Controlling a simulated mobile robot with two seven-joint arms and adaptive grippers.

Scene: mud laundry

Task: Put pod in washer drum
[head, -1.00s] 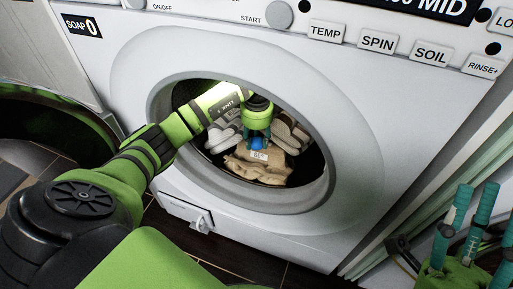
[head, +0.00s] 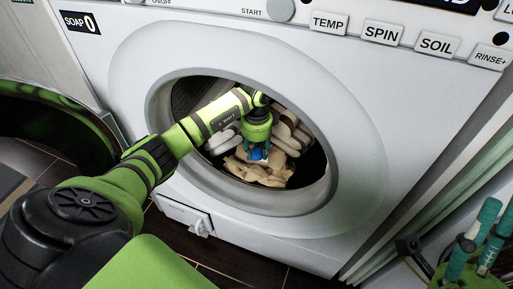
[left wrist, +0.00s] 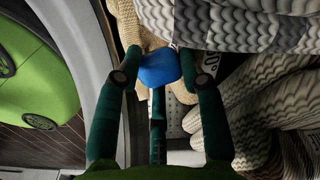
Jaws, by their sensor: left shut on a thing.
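The washer drum (head: 190,90) is open at the front of the white washer, with clothes inside. My left gripper (head: 258,154) is inside the drum opening, pointing down just above a tan cloth (head: 262,174). It is shut on the blue pod (head: 257,154), which also shows between the teal fingers in the left wrist view (left wrist: 158,72). Part of the pod is hidden by the fingers. My right gripper (head: 478,240) shows at the lower right, outside the washer, with its teal fingers apart; nothing shows between them.
Grey-white knitted clothes (head: 287,132) lie behind and beside the tan cloth. The round washer rim (head: 325,190) surrounds my left arm. The open door (head: 60,125) stands at the left. A small hatch (head: 183,213) is low on the washer front.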

